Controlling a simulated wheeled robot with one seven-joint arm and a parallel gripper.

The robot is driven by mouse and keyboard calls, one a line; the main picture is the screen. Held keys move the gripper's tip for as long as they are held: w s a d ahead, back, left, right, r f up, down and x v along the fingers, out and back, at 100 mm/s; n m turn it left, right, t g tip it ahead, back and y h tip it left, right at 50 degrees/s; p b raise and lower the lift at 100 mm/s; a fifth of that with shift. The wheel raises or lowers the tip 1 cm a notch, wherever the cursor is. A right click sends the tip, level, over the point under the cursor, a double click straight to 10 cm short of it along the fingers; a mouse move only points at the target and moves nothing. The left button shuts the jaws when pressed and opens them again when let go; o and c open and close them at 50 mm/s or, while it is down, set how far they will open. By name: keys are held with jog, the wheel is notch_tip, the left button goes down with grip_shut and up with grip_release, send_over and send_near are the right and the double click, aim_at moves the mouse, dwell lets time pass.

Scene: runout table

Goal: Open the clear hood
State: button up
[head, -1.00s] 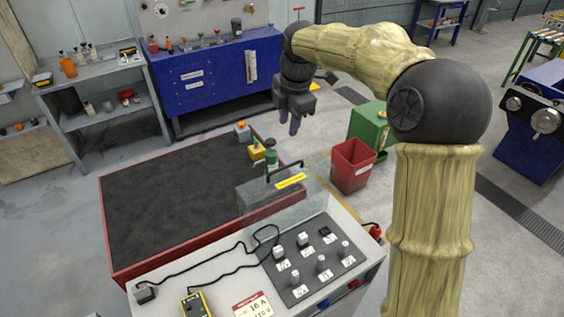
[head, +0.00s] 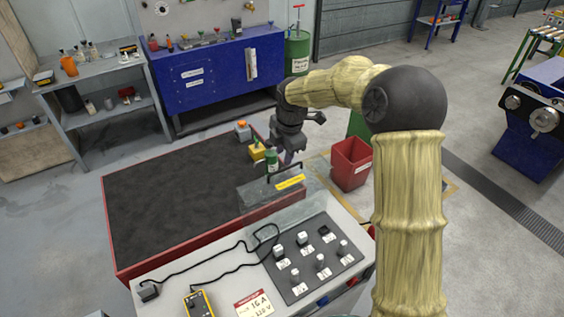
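The clear hood (head: 257,200) is a see-through cover at the back edge of the grey control box, beside the dark panel of switches (head: 312,258). It has a yellow label (head: 290,182) and a black bar handle (head: 284,168) along its far top edge. My gripper (head: 289,158) points down right at the far side of the handle. Its fingertips are small and partly lost against the handle and a green bottle, so I cannot tell their gap or whether they touch the handle.
A green bottle (head: 272,158) and a yellow block (head: 257,152) stand close left of my gripper on the black-topped, red-edged table (head: 170,200). A red bin (head: 351,163) stands on the floor to the right. A black cable and yellow meter (head: 198,303) lie in front.

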aim_at(281, 170)
jog(key=f, duration=0.2)
jog(key=f+p, duration=0.1)
jog(key=f, duration=0.1)
jog(key=w+f, duration=0.1)
jog(key=f, duration=0.1)
jog(key=shift+a+f+p, duration=0.2)
jog(key=shift+a+p, duration=0.1)
jog(key=shift+a, duration=0.1)
jog(key=shift+c, duration=0.4)
grip_shut()
